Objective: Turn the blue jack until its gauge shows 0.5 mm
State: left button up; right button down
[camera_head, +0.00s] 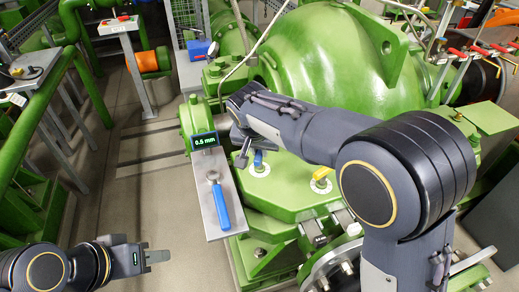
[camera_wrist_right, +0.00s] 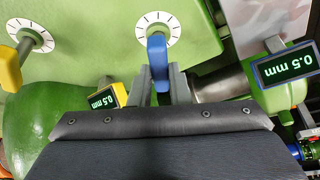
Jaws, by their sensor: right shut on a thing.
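The blue jack (camera_head: 258,160) stands on a white dial on the green casing; its blue handle (camera_wrist_right: 157,58) shows in the right wrist view. My right gripper (camera_head: 244,152) is shut on this handle, with a finger on each side of it in the wrist view (camera_wrist_right: 162,88). The blue-framed gauge (camera_head: 205,141) reads 0.5 mm. It also reads 0.5 mm, upside down, in the wrist view (camera_wrist_right: 286,66). My left gripper (camera_head: 157,257) is low at the left, away from the casing; its finger gap is not clear.
A yellow jack (camera_head: 321,181) stands on its own dial to the right. A yellow-framed gauge (camera_wrist_right: 105,97) reads 0.5 mm. A blue-handled tool (camera_head: 221,205) lies on a grey plate (camera_head: 234,190). Green pipes rise at the left. Floor (camera_head: 135,205) shows between.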

jog(key=shift+m, duration=0.5)
jog(key=c, duration=1.4)
grip_release()
jog(key=shift+o, duration=0.2)
jog(key=b+v, duration=0.1)
jog(key=v, duration=0.7)
jog(key=shift+a, duration=0.15)
jog(key=shift+f, duration=0.1)
